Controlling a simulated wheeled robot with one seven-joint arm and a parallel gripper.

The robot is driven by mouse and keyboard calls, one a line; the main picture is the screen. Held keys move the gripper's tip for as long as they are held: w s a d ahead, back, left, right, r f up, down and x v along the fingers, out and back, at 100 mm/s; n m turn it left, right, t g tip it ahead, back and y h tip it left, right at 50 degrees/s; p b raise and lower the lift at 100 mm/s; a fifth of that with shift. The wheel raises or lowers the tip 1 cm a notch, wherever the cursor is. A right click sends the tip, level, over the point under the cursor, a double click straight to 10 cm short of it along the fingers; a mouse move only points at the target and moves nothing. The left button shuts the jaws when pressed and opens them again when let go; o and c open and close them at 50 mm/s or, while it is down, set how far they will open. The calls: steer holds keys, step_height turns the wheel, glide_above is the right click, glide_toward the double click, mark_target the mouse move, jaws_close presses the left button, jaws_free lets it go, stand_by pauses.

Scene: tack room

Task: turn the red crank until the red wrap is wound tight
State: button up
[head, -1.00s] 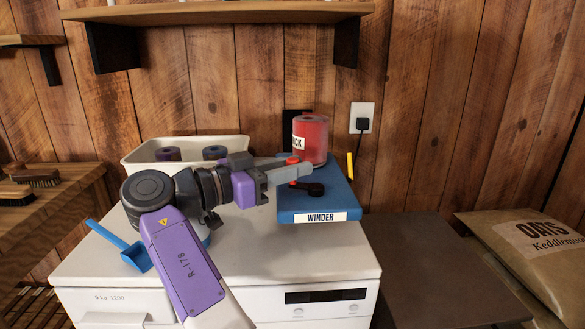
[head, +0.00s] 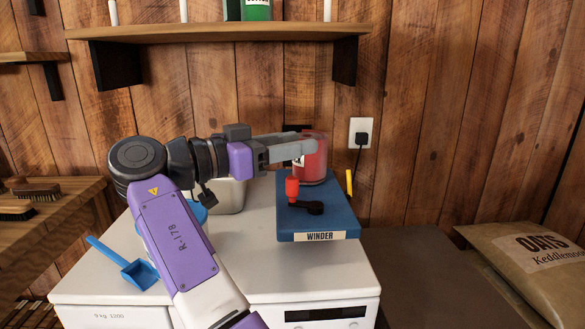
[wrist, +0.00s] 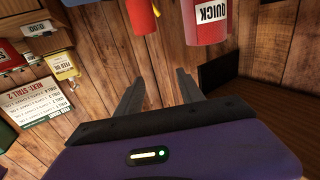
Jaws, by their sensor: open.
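The blue winder (head: 335,222) sits on the white machine top, its name label facing me. Its crank has a black arm (head: 306,208) and an upright red knob (head: 292,187). A red wrap roll (head: 314,160) stands at the back of the winder; its "QUICK" label shows in the wrist view (wrist: 211,12). My gripper (head: 318,146) is open and empty, raised above the knob and partly covering the roll in the head view. In the wrist view its two fingers (wrist: 160,88) are apart with nothing between them. Another red shape (wrist: 140,16) there is cut off and unclear.
A blue scoop (head: 138,273) lies at the machine's left. A pale bin (head: 230,196) is mostly hidden behind my arm. A wooden shelf (head: 220,32) hangs above. A yellow stick (head: 349,182) stands beside the winder. An oats sack (head: 535,262) is at the right.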

mark_target(293, 178)
step_height(293, 178, up, 12)
steer(key=p, duration=0.1)
steer(key=shift+p, duration=0.3)
steer(key=shift+s+f, duration=0.1)
steer(key=shift+f, duration=0.1)
